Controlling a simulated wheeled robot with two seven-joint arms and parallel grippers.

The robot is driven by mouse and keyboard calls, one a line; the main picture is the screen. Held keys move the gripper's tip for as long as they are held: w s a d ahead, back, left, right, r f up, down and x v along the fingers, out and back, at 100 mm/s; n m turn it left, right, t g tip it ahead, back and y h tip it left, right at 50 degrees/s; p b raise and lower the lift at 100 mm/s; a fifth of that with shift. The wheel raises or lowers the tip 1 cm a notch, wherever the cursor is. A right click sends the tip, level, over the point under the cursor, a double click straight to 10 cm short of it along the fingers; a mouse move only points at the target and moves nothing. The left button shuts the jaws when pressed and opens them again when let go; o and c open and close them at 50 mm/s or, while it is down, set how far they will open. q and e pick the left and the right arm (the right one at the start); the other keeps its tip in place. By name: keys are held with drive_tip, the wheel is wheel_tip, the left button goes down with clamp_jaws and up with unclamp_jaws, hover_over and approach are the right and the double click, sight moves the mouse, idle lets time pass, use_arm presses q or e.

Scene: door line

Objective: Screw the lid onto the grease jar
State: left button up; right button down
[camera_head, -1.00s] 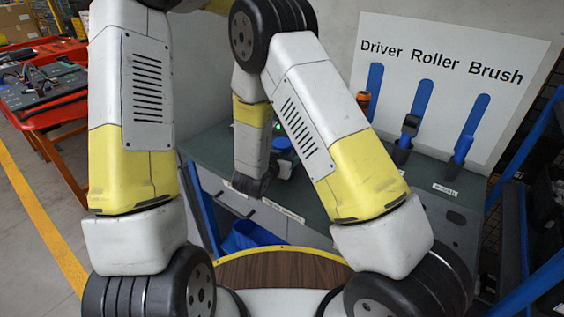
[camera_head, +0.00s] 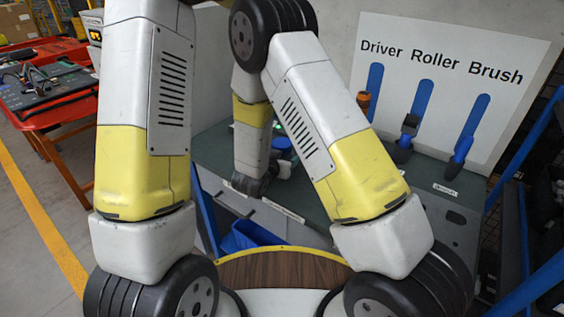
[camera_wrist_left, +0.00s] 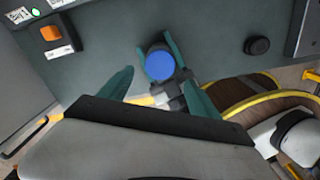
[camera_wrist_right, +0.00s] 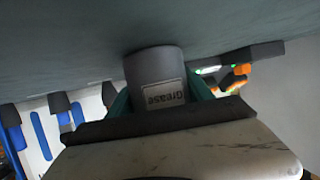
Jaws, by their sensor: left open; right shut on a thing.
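The grey grease jar (camera_wrist_right: 158,72) stands on the green bench, with its "Grease" label upside down in the right wrist view. My right gripper (camera_wrist_right: 160,95) is shut around its side. In the left wrist view, a blue round lid (camera_wrist_left: 160,66) is seen from above, over the jar between the right gripper's teal fingers. I cannot tell how tightly it sits. Blue also shows in the head view (camera_head: 281,146), partly hidden behind my right arm. My left gripper (camera_wrist_left: 158,88) is open and empty, its fingers spread apart below the lid in its picture and not touching it.
The green bench top (camera_wrist_left: 95,45) is mostly clear around the jar. An orange button (camera_wrist_left: 50,33) and a black knob (camera_wrist_left: 257,46) sit on it. A tool board (camera_head: 450,75) stands behind at right. A blue bin (camera_head: 250,235) is below the bench front.

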sight(282, 142)
use_arm(q)
drive_tip(key=shift+n, duration=0.4)
drive_tip(key=shift+f, duration=4)
drive_tip(key=c, duration=1.3)
drive_tip(key=o, duration=1.4)
drive_tip(key=shift+c, duration=0.2)
drive_tip(key=shift+r, duration=0.1)
